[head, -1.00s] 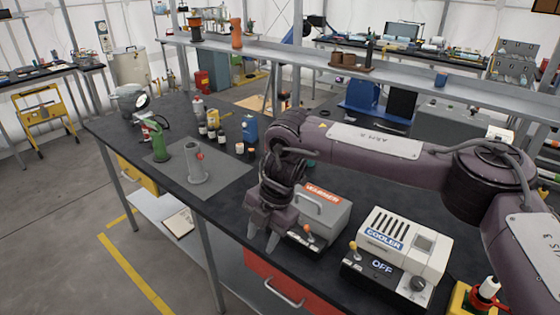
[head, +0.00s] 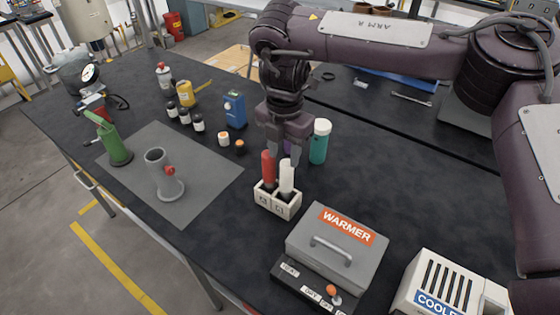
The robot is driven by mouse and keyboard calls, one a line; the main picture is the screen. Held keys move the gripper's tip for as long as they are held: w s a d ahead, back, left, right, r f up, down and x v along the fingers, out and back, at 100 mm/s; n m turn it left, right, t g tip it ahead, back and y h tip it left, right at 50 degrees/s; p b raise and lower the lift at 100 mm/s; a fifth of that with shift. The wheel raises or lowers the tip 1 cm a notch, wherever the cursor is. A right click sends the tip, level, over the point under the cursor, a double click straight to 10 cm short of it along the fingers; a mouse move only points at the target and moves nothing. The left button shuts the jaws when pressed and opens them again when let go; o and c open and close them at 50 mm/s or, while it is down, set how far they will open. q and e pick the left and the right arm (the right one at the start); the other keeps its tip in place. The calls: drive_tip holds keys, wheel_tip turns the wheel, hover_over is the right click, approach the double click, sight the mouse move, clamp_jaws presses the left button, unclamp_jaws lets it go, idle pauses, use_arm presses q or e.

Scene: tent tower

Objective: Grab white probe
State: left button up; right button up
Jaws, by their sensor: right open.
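The white probe (head: 286,176) stands upright in a small white two-slot holder (head: 285,208) on the dark workbench. A red probe (head: 267,166) stands in the slot to its left. My right gripper (head: 284,158) points down with its fingers open at the top of the white probe. I cannot tell whether the fingers touch it. My left gripper is out of view.
A grey warmer box (head: 334,248) stands in front of the holder, with a cooler (head: 445,288) at the lower right. A teal bottle (head: 319,142) with a white cap stands close behind the gripper. Small bottles and a blue box (head: 235,110) stand behind.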

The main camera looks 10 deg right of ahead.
sight(289, 168)
drive_tip(key=shift+s+f, duration=0.6)
drive_tip(key=shift+f, duration=0.3)
drive_tip(key=shift+s+d+f+p, duration=0.35)
drive_tip(key=shift+s+f+p, duration=0.15)
drive_tip(key=shift+f, duration=0.3)
drive_tip(key=w+f, duration=0.1)
drive_tip(key=f+p, duration=0.1)
drive_tip(key=f, duration=0.1)
drive_tip(key=shift+w, duration=0.35)
drive_tip(key=shift+w+f, duration=0.35)
drive_tip(key=shift+f, duration=0.3)
drive_tip(key=shift+s+r, duration=0.15)
drive_tip(key=shift+s, duration=0.05)
drive_tip(key=shift+s+r, duration=0.15)
drive_tip(key=shift+s, duration=0.1)
drive_tip(key=c, duration=0.5)
drive_tip(key=shift+w, duration=0.15)
drive_tip(key=c, duration=0.3)
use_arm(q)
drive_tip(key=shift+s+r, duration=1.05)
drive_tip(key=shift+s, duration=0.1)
